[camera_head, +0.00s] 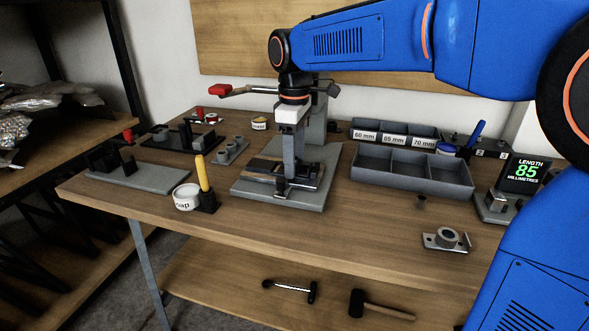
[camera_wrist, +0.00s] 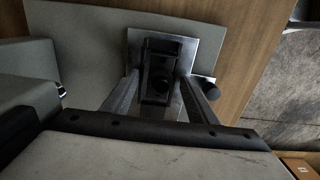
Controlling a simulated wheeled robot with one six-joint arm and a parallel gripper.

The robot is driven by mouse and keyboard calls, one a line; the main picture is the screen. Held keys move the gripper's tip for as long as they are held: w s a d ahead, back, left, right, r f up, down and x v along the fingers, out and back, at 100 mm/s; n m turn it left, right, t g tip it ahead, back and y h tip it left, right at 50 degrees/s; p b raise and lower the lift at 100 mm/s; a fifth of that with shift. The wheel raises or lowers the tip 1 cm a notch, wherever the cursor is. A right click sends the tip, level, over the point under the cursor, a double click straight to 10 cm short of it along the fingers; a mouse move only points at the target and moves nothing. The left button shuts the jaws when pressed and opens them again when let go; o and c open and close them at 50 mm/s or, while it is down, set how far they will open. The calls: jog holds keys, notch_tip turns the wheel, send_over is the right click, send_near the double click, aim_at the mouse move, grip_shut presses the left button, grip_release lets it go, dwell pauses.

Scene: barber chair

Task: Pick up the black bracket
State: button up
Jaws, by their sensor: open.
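A black bracket (camera_wrist: 159,82) sits on a small metal plate (camera_wrist: 140,42) on a grey base in the wrist view. My gripper (camera_wrist: 161,80) is open, with one finger on each side of the bracket. I cannot tell whether the fingers touch it. In the head view my gripper (camera_head: 294,185) points down over the grey base (camera_head: 300,205) of a press-like fixture. There the bracket is mostly hidden by my gripper and the fixture parts.
A lever with a red handle (camera_head: 219,90) stands behind my gripper. A yellow-handled tool in a black holder (camera_head: 207,203) and a white round tub (camera_head: 186,197) are left. A grey divided bin (camera_head: 410,178) and length display (camera_head: 524,173) are right. The bench's front middle is clear.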

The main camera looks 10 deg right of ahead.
jog(key=shift+c, duration=0.3)
jog(key=c, duration=1.2)
jog(key=shift+r, duration=0.15)
